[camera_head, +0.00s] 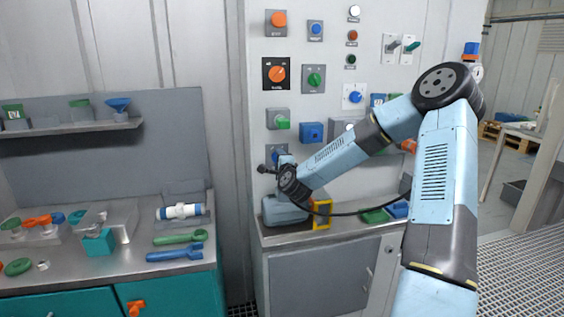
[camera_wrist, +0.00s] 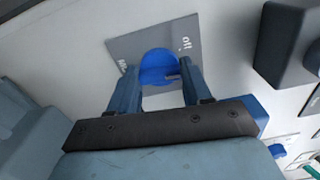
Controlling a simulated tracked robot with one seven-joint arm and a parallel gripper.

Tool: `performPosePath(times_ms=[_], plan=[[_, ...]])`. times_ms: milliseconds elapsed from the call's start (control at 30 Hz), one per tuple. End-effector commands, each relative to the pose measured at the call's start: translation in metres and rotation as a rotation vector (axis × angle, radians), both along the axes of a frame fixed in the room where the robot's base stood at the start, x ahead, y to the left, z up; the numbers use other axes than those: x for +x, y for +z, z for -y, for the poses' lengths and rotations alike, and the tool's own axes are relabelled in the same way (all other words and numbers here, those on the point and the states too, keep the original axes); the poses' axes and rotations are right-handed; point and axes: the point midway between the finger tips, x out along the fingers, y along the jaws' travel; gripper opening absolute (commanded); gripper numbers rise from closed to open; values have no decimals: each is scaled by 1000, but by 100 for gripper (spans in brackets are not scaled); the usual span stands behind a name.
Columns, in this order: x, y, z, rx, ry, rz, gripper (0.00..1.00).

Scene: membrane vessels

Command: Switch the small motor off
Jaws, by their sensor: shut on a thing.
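A round blue knob (camera_wrist: 158,66) sits on a grey plate (camera_wrist: 152,40) with white lettering. One label reads "off" at the plate's right side in the wrist view; the label at the left looks like "on". My gripper (camera_wrist: 160,84) has one finger on each side of the knob and is shut on it. A small mark shows on the knob near the right finger; its exact setting is hard to tell. In the head view my gripper (camera_head: 281,161) is at the lower left of the wall panel, and it mostly hides the knob. The plate's upper edge (camera_head: 272,145) shows there.
Other switches surround it: a green knob (camera_head: 282,122) above and a blue one (camera_head: 312,132) to the upper right. A dark block (camera_wrist: 284,42) juts out at the right in the wrist view.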

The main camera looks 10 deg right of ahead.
Motion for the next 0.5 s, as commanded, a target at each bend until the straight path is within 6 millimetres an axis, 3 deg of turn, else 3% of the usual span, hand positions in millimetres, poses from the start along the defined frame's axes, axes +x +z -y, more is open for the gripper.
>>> performPosePath(times_ms=[33,500], plan=[[-1,0,-7,-49,14,-2,18],[-2,-2,-8,-445,15,-3,18]])
